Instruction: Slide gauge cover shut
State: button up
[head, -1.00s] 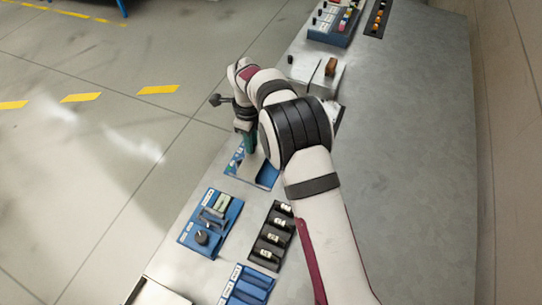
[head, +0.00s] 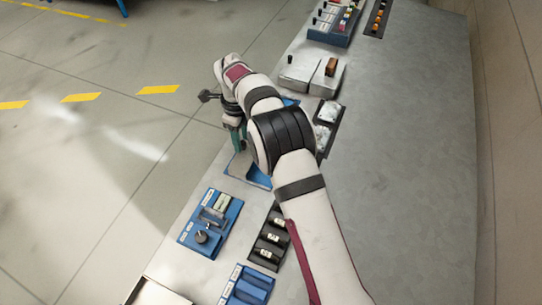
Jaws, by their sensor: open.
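My gripper (head: 237,140) points down, with teal fingers, over a blue panel (head: 263,182) near the left edge of the bench. The gripper is open; the gap between its fingers is hard to see at this angle. A grey flat piece (head: 240,166) lies on the blue panel just below the fingertips and may be the gauge cover. My wrist and forearm hide much of this panel, so the gauge itself cannot be made out. I cannot tell whether the fingers touch the grey piece.
The bench's right side (head: 410,150) is clear.

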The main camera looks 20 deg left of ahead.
aim_at(242, 142)
notch_tip(242, 142, up, 7)
jog(key=shift+f, duration=0.1)
dwell(0.3)
jog(key=s+d+r+n, duration=0.2)
jog(key=d+r, duration=0.4)
jog(key=d, duration=0.4)
jog(key=s+d+r+n, duration=0.25)
jog(key=d+r, duration=0.35)
jog(key=d, duration=0.3)
jog(key=s+d+r+n+y, duration=0.15)
jog(key=s+d+n, duration=0.25)
jog(key=s+d, duration=0.7)
jog(key=s+d+f+n, duration=0.2)
jog(key=s, duration=0.3)
jog(key=s+d+f+n, duration=0.2)
jog(key=s, duration=0.3)
jog(key=shift+s, duration=0.3)
